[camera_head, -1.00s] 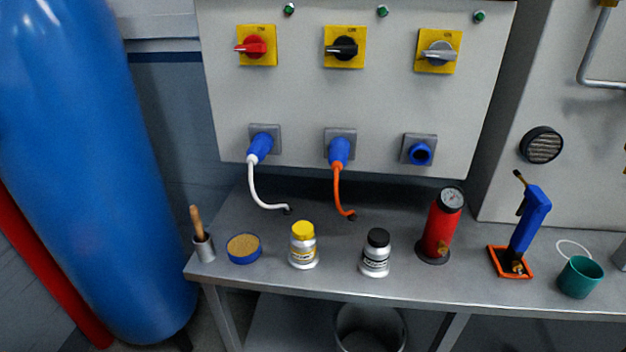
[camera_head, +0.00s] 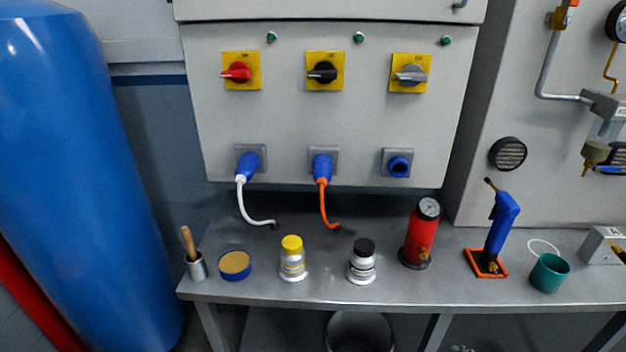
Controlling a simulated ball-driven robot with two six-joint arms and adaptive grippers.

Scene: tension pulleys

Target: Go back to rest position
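Neither of my grippers shows in the head view. A control panel (camera_head: 290,115) stands behind the bench with red (camera_head: 237,72), black (camera_head: 322,72) and grey (camera_head: 410,75) rotary switches on yellow plates. All three handles lie roughly horizontal. A blue plug with a white cable (camera_head: 248,165) sits in the left socket and a blue plug with an orange cable (camera_head: 322,167) in the middle one.
The metal bench (camera_head: 330,292) holds a yellow-capped bottle (camera_head: 293,262), a black-capped bottle (camera_head: 362,264), a red gauge cylinder (camera_head: 420,238), a blue tool (camera_head: 500,225) in an orange tray and a teal cup (camera_head: 549,273). A large blue tank (camera_head: 80,180) stands at left.

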